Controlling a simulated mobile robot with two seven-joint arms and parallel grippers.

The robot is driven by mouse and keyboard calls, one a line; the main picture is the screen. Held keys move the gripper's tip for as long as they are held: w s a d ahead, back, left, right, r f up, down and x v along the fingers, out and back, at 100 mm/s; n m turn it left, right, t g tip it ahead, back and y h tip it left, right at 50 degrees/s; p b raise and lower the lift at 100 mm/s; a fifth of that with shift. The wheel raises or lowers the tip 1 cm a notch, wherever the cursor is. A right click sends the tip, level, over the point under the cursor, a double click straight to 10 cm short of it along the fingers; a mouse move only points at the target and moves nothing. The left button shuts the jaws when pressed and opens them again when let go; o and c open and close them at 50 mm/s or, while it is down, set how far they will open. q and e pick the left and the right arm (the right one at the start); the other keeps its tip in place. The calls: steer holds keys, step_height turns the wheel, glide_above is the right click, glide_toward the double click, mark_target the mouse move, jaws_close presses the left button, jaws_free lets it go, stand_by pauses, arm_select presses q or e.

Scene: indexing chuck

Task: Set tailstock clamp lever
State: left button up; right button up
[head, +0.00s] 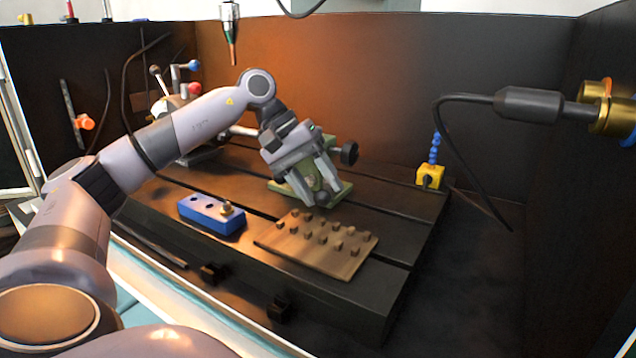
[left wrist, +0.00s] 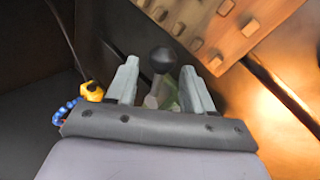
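The green tailstock (head: 340,188) stands on the dark slotted table, partly hidden behind my left gripper. A round black handwheel or knob (head: 348,152) sticks out at its right. My left gripper (head: 322,198) is over the tailstock, fingers pointing down toward the front. In the left wrist view, a lever with a black ball knob (left wrist: 162,60) and grey stem stands between the two spread fingers (left wrist: 160,80). Gaps show on both sides of the stem, so the gripper appears open around the lever. My right gripper is out of view.
A wooden board with several pegs (head: 316,244) lies just in front of the tailstock. A blue block (head: 211,214) sits left of it. A yellow block with a blue hose (head: 430,177) is at the right. Ball-ended levers (head: 191,66) show behind my left arm. Dark walls enclose the table.

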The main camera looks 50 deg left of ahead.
arm_select(q)
steer(key=p+v, duration=0.1)
steer(key=v, duration=0.6)
steer(key=shift+r, duration=0.1)
